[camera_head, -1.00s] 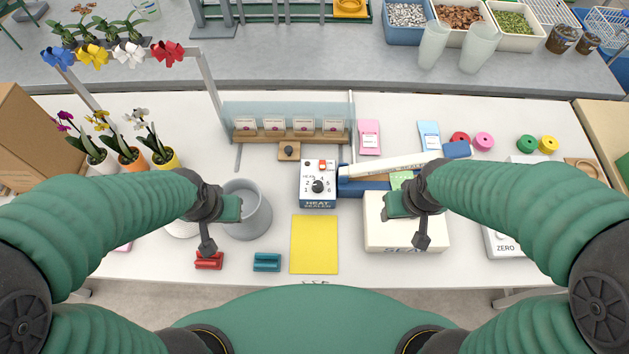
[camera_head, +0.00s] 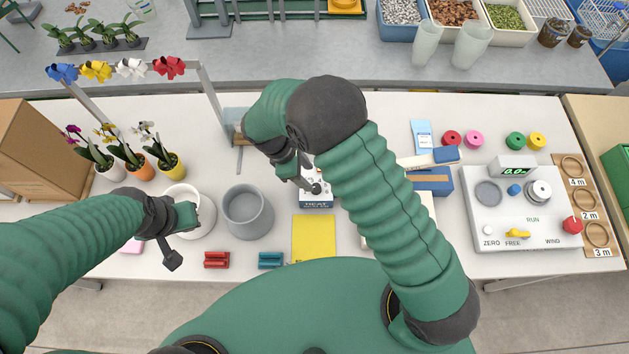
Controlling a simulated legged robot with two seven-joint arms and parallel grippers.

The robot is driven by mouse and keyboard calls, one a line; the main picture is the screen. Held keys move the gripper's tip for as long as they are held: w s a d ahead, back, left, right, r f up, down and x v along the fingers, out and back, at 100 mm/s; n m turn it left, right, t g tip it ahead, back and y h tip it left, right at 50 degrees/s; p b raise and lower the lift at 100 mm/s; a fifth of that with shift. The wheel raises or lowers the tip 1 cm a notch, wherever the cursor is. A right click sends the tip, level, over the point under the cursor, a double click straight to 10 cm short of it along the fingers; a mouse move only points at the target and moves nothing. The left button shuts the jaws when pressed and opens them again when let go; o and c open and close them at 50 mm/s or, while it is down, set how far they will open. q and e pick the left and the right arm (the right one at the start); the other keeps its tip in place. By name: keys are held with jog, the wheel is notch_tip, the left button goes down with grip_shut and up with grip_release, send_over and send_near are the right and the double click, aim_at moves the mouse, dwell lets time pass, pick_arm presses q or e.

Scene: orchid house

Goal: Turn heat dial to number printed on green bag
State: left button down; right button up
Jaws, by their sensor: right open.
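The white and blue heat sealer box (camera_head: 317,204) stands at the middle of the bench. Its dark heat dial (camera_head: 316,188) shows only in part beside my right gripper (camera_head: 305,180). That gripper is open, right over the upper left of the box; I cannot tell whether it touches the dial. The dial's numbers and pointer are mostly hidden. The green bag is hidden behind my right arm, so its number cannot be read. My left gripper (camera_head: 185,225) is over the white pot at the left, and its jaw gap is not clear.
A grey pot (camera_head: 248,212) stands left of the sealer, with a yellow sheet (camera_head: 313,238) in front. Red (camera_head: 216,260) and teal (camera_head: 270,260) clips lie near the front edge. A scale (camera_head: 525,208) is at the right. A blue bag (camera_head: 424,135) lies behind.

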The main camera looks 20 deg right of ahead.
aim_at(315, 186)
jog(key=p+x, duration=0.1)
jog(key=x, duration=0.5)
jog(key=shift+w+a, duration=0.15)
jog(key=shift+w, duration=0.05)
jog(key=shift+s+f, duration=0.1)
jog(key=shift+f, duration=0.25)
jog(key=shift+s+a+f, duration=0.15)
jog(key=shift+f, duration=0.1)
jog(key=shift+d+f, duration=0.1)
jog(key=shift+d, duration=0.35)
jog(key=c, duration=0.7)
jog(key=shift+a, duration=0.1)
grip_shut()
pick_arm(q)
jog(key=shift+w+a+r, duration=0.15)
jog(key=shift+a+r, duration=0.2)
jog(key=shift+r, duration=0.45)
pick_arm(e)
jog(key=shift+a, duration=0.1)
